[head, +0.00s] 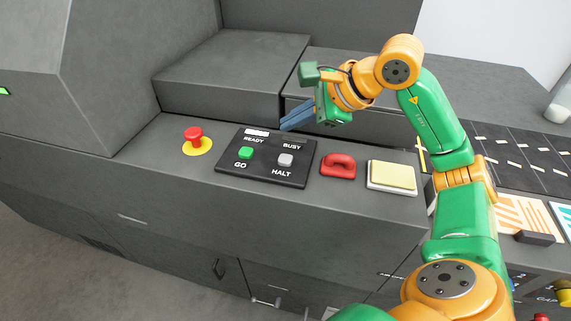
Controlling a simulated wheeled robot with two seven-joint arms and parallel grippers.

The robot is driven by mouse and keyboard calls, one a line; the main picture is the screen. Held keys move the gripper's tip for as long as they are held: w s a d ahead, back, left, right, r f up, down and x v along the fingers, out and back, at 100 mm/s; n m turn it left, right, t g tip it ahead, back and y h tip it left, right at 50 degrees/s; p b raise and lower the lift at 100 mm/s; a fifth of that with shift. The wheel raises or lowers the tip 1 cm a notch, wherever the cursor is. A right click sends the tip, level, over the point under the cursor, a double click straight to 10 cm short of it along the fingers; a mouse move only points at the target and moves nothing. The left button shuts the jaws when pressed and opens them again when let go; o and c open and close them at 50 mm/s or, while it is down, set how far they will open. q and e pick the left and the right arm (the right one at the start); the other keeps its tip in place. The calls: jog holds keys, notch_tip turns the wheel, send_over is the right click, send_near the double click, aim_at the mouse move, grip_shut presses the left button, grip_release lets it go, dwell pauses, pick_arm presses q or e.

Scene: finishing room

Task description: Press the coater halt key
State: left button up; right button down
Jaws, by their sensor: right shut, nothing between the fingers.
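My left gripper is not in the head view.
A red mushroom button (193,137) on a yellow disc stands left of the panel. A red handle-like piece (338,166) and a yellow pad (393,175) are to its right. Grey raised housings (232,72) rise behind. The counter's front strip is clear.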

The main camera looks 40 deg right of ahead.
aim_at(291, 160)
pick_arm(q)
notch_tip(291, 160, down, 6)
jog(key=b, duration=0.4)
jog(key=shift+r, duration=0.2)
pick_arm(e)
notch_tip(291, 160, down, 6)
jog(key=shift+r, duration=0.1)
pick_arm(q)
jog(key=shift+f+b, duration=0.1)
jog(key=shift+b, duration=0.25)
dwell(0.8)
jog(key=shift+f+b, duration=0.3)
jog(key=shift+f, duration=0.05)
pick_arm(e)
jog(key=shift+f, duration=0.4)
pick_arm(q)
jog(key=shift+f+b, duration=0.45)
pick_arm(e)
jog(key=shift+f, duration=0.45)
pick_arm(q)
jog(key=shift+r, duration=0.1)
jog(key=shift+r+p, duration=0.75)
jog(key=shift+p, duration=0.1)
pick_arm(e)
jog(key=shift+r, duration=0.85)
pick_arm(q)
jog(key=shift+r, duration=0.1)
pick_arm(e)
jog(key=shift+r, duration=0.1)
